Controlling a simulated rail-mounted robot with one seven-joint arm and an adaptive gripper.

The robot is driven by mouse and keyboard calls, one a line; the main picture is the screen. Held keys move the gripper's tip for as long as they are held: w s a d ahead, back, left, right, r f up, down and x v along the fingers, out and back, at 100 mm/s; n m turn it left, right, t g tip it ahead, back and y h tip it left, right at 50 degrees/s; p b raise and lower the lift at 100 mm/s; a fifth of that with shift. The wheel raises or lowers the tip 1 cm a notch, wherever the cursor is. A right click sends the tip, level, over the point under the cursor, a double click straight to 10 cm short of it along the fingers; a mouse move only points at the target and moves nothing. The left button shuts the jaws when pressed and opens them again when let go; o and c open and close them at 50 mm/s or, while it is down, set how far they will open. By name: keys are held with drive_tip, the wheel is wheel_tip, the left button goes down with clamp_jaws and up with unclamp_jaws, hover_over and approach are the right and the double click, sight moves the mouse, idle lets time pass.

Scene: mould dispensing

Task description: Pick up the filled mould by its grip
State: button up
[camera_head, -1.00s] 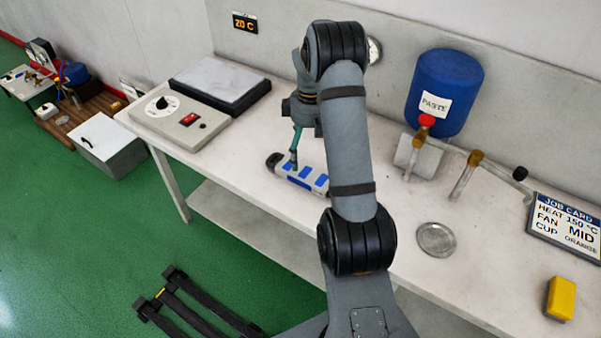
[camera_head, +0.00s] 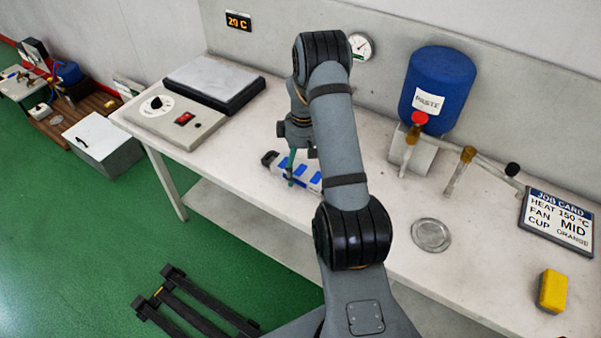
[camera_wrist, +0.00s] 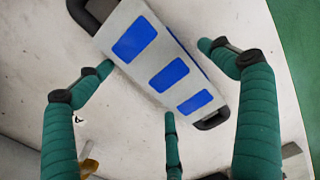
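The filled mould is a pale grey block (camera_wrist: 160,54) with three blue-filled cavities and a black grip at each end. In the head view the mould (camera_head: 303,169) lies on the bench, partly hidden by my arm; its left black grip (camera_head: 269,158) shows. In the wrist view one grip (camera_wrist: 82,14) is at the upper left and the other (camera_wrist: 212,120) at the lower right. My gripper (camera_wrist: 157,62) has green fingers spread apart around the mould's middle, with nothing held between them. In the head view my gripper (camera_head: 291,172) is at the mould; contact cannot be told.
A hotplate unit (camera_head: 190,110) stands left on the bench. A blue paste drum (camera_head: 437,85) with valves and a pipe stands behind right. A round metal dish (camera_head: 431,235), a job card (camera_head: 558,222) and a yellow block (camera_head: 552,291) lie to the right.

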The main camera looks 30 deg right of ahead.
drive_tip(key=c, duration=1.6)
drive_tip(key=shift+r, duration=0.1)
